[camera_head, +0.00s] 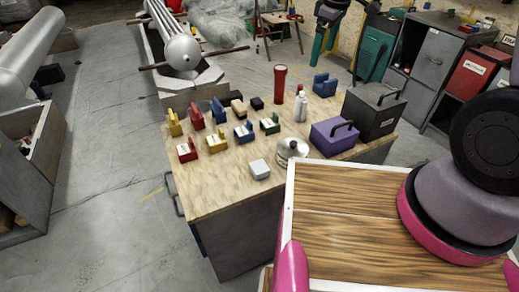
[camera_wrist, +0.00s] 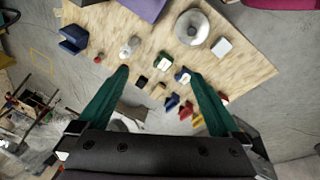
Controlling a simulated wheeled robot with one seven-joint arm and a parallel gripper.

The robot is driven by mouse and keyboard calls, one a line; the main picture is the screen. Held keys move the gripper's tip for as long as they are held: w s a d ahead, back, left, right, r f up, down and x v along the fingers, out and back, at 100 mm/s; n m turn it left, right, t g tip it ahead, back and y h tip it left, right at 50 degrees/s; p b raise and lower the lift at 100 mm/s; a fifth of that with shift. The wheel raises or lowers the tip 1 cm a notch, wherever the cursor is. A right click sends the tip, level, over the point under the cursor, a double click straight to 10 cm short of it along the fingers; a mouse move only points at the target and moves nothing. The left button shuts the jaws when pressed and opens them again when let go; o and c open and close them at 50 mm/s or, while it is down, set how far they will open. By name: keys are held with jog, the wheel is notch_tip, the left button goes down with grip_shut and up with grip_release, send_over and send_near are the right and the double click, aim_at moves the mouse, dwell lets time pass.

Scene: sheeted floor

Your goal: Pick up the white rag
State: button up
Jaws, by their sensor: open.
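The white rag looks like a small, pale, folded block (camera_head: 260,169) lying on the wooden tabletop (camera_head: 215,180) near its front edge in the head view. It also shows in the wrist view, at the upper right, as a pale square (camera_wrist: 222,47). My gripper (camera_wrist: 155,73) shows in the wrist view with its two green fingers spread wide and nothing between them. It is above the table and apart from the rag, which lies beyond the right fingertip in that view.
A silver round canister (camera_head: 292,150) stands close beside the rag. A purple box (camera_head: 334,137) and a dark box (camera_head: 372,112) are at the right. Several coloured blocks, a red cylinder (camera_head: 280,84) and a white bottle (camera_head: 300,107) stand farther back. Bare tabletop lies left of the rag.

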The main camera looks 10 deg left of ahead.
jog(key=s+a+f+n+g, duration=0.1)
jog(key=s+a+f+n, duration=0.1)
jog(key=a+f+n, duration=0.5)
jog(key=n+g, duration=0.2)
jog(key=n, duration=0.3)
send_near(260, 166)
jog(key=shift+h, duration=0.3)
jog(key=f, duration=0.4)
jog(key=shift+s+a, duration=0.3)
jog(key=shift+s, duration=0.05)
jog(key=shift+w+f, duration=0.2)
jog(key=shift+f, duration=2.9)
jog(key=c, duration=1.2)
jog(key=shift+r, duration=0.1)
notch_tip(260, 166, up, 10)
jog(key=shift+f, duration=0.1)
